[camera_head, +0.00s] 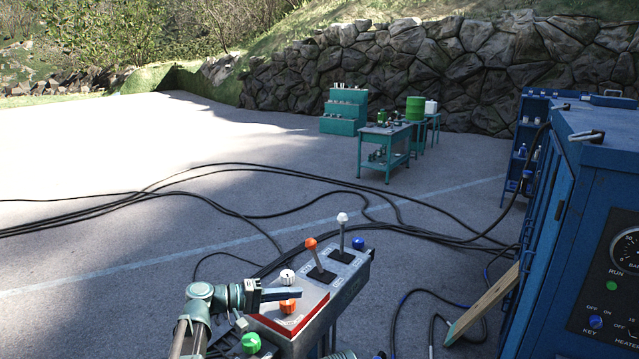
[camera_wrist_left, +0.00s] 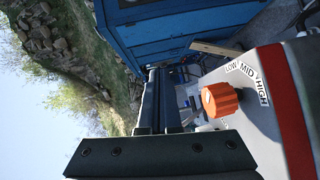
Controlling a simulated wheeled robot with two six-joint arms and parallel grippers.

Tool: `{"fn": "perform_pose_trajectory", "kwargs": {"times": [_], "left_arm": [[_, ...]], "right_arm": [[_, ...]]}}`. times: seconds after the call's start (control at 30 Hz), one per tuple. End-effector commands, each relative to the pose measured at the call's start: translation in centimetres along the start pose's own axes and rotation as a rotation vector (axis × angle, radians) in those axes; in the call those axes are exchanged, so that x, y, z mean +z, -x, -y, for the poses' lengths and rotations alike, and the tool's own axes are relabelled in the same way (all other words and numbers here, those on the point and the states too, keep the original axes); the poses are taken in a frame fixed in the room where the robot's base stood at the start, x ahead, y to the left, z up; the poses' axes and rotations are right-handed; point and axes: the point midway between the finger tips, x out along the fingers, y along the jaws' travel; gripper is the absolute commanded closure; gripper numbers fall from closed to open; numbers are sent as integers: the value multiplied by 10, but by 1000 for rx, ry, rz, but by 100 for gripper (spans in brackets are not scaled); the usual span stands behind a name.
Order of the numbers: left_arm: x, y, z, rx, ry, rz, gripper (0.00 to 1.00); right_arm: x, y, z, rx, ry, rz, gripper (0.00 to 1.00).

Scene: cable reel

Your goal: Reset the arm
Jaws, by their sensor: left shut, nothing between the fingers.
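My left gripper (camera_head: 298,293) is shut and empty, low in the middle of the head view. It is over the control console (camera_head: 341,284), between a white knob (camera_head: 287,276) and an orange knob (camera_head: 288,306). In the left wrist view the dark fingers (camera_wrist_left: 158,100) lie together, beside the orange knob (camera_wrist_left: 220,98) with its LOW, MID and HIGH label. I cannot tell whether they touch the knob. The console also bears an orange-topped lever (camera_head: 312,245), a white-topped lever (camera_head: 342,220) and a green button (camera_head: 251,342). My right gripper does not show.
A blue machine cabinet (camera_head: 590,250) stands close on the right, with a wooden plank (camera_head: 482,305) leaning by it. Black cables (camera_head: 215,203) cross the pavement. A green workbench (camera_head: 384,150) stands farther back before a stone wall (camera_head: 430,75). The pavement at left is open.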

Motion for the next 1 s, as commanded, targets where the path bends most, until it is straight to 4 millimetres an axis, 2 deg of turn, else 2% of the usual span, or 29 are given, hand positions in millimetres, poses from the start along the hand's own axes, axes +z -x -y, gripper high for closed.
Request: {"fn": "perform_pose_trajectory", "kwargs": {"times": [0.17,0.37,0.47,0.57,0.6,0.7,0.8,0.9,1.0], "left_arm": [[31,-19,30,-95,-18,56,100],[80,-43,80,-266,-55,152,100],[118,-54,119,-400,-90,223,100],[166,-59,171,-586,-145,316,100],[186,-57,194,-674,-173,356,100],[226,-45,241,-886,-246,439,100],[253,-26,276,-1077,-321,499,100],[268,-6,298,-1230,-386,534,100],[275,8,309,-1340,-435,552,100]], "right_arm": [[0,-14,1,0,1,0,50],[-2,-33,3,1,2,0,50],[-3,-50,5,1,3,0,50],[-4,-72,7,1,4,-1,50],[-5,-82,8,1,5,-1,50],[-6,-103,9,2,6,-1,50],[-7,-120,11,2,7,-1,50],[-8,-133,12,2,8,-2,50],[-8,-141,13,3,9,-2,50]]}}
